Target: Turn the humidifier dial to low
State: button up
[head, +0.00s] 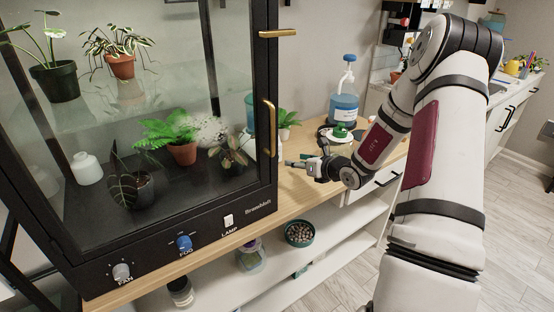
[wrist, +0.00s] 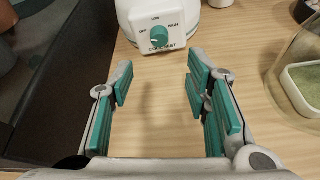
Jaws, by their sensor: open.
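The white humidifier (wrist: 190,12) stands at the top of the wrist view, its upper part cut off. Its front plate carries a teal dial (wrist: 159,35), with LOW above it, a label to its left and HIGH to its right. The dial's pointer is too small to read surely. My gripper (wrist: 157,78) is open and empty, its teal-padded fingers apart and short of the dial, which lies beyond the gap between them. In the head view my gripper (head: 293,163) is just right of the glass cabinet, over the wooden top; the humidifier's dial is hidden there.
The black-framed glass cabinet (head: 266,205) with plants fills the left; its own FAN and FOG knobs are on its base. A blue pump bottle (head: 345,108) and a small plant (head: 286,120) stand behind my gripper. A glass container (wrist: 300,70) is at the wrist view's right. Bare wood lies between the fingers.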

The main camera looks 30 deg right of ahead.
jog(key=b+x, duration=0.1)
jog(key=x, duration=1)
jog(key=shift+w, duration=0.1)
grip_shut()
